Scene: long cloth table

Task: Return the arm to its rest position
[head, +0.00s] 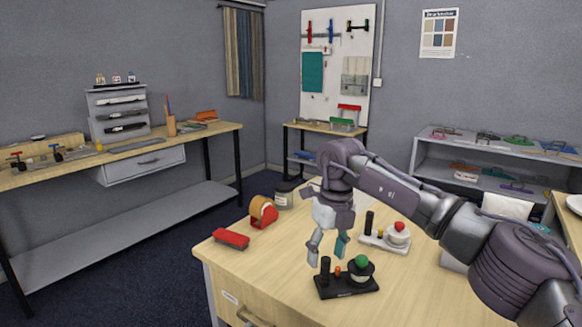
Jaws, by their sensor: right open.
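My right arm reaches in from the right over the wooden table (275,262). Its gripper (327,250) points down and is open and empty. It hangs just above and behind a black stand (347,287), which bears a black post, a small orange piece and a green-topped round piece. I cannot tell whether the fingertips touch anything on the stand. My left gripper does not show.
A white stand (372,242) with a red-topped piece is behind the gripper. A red stapler-like object (231,239), an orange tape dispenser (263,212) and a jar (284,197) are at the table's left. The table's front left is clear.

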